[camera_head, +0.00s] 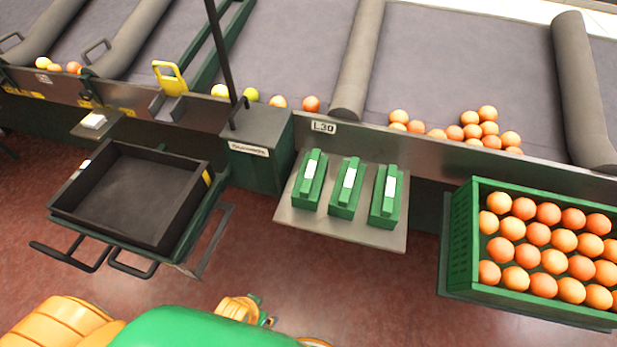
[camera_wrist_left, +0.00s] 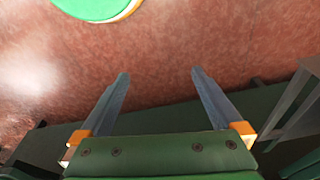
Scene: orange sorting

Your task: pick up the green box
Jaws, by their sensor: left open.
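Three green boxes with white labels stand side by side on a grey metal shelf (camera_head: 290,216) in the head view: the left box (camera_head: 308,190), the middle box (camera_head: 343,202) and the right box (camera_head: 383,208). My left gripper (camera_wrist_left: 160,74) is open in the left wrist view, with nothing between its two fingers but a view of the red floor (camera_wrist_left: 230,35). No green box shows clearly in that view. I cannot make out the left gripper's fingers in the head view. My right gripper is not in view.
A green crate (camera_head: 461,240) full of oranges stands at the right. A black tray (camera_head: 70,213) on a dark cart is at the left. Behind the shelf runs a grey conveyor (camera_head: 440,60) with loose oranges (camera_head: 486,127). Red floor lies in front.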

